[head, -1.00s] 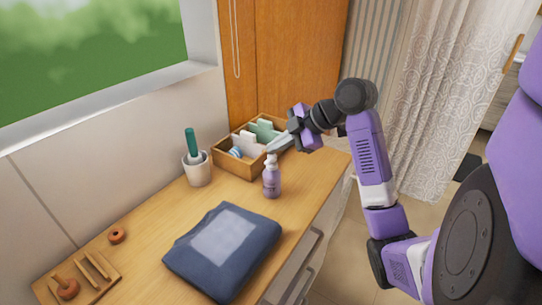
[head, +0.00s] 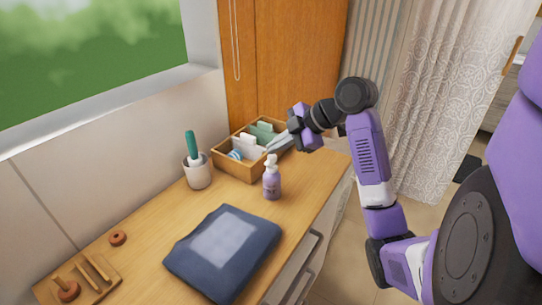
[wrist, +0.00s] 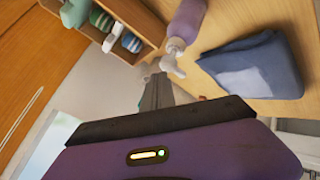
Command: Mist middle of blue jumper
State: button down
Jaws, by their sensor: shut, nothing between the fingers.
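The folded blue jumper (head: 255,262) lies flat on the wooden cart top, with a pale patch (head: 222,240) on its middle. It also shows in the wrist view (wrist: 262,75). A purple spray bottle (head: 272,184) with a white pump head stands upright behind the jumper, and it shows in the wrist view too (wrist: 187,20). My gripper (head: 272,147) is shut and empty, its fingertips close above and right of the bottle's head. In the wrist view the fingers (wrist: 150,85) are together near the nozzle; I cannot tell whether they touch it.
A wooden divided box (head: 236,168) with cloths stands behind the bottle. A white cup (head: 198,174) with a green-handled brush is to its left. A wooden peg tray (head: 80,280) and a small brown ring (head: 118,238) lie at front left. Bare top surrounds the jumper.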

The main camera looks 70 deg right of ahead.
jog(key=shift+r, duration=0.1)
jog(key=shift+r+p, duration=2.2)
jog(key=shift+r, duration=0.7)
dwell(0.4)
